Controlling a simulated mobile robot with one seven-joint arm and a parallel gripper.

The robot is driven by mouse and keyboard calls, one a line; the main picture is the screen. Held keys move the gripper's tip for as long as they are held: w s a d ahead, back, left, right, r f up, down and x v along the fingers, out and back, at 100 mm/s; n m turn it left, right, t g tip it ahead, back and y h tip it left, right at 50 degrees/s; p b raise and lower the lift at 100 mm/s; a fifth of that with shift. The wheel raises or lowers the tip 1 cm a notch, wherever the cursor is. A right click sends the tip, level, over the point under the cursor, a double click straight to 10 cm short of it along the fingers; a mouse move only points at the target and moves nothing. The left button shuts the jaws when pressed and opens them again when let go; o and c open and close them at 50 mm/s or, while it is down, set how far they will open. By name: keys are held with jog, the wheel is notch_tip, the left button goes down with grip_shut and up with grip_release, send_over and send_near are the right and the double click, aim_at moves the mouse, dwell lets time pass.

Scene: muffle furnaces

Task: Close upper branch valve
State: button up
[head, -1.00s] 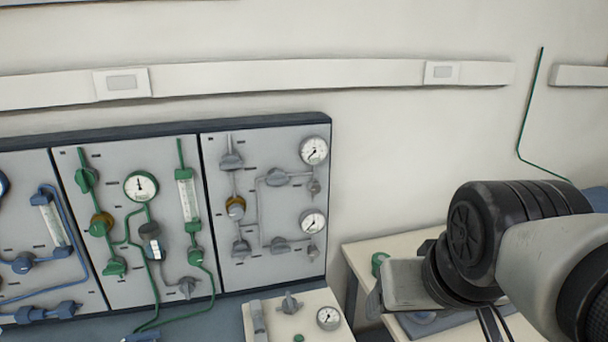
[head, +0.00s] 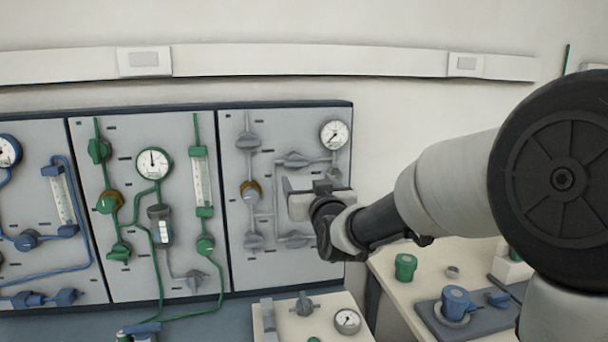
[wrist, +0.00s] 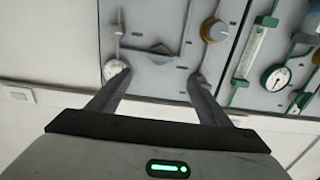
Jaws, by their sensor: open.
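The grey right-hand panel (head: 235,262) carries the upper branch valve (head: 297,160), a grey handle on the upper horizontal pipe. The handle lies roughly along that pipe. The lower branch valve (head: 294,240) is partly covered by my gripper. My gripper (head: 290,197) is open and empty in front of the panel, below the upper branch valve in the head view. In the wrist view, which appears upside down, the upper branch valve (wrist: 155,50) shows between and beyond the fingertips of my gripper (wrist: 159,76). I see no contact.
The upper gauge (head: 334,134) is right of the valve; the lower gauge is hidden by my gripper. A brass-coloured valve (head: 250,192) is at left. Green-piped (head: 112,290) and blue-piped panels are further left. A bench (head: 388,268) with blue and green items stands lower right.

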aim_at(296, 164)
jog(key=p+x, duration=0.1)
jog(key=x, duration=1.6)
jog(key=c, duration=1)
jog(key=shift+f, duration=0.1)
jog(key=shift+c, duration=0.2)
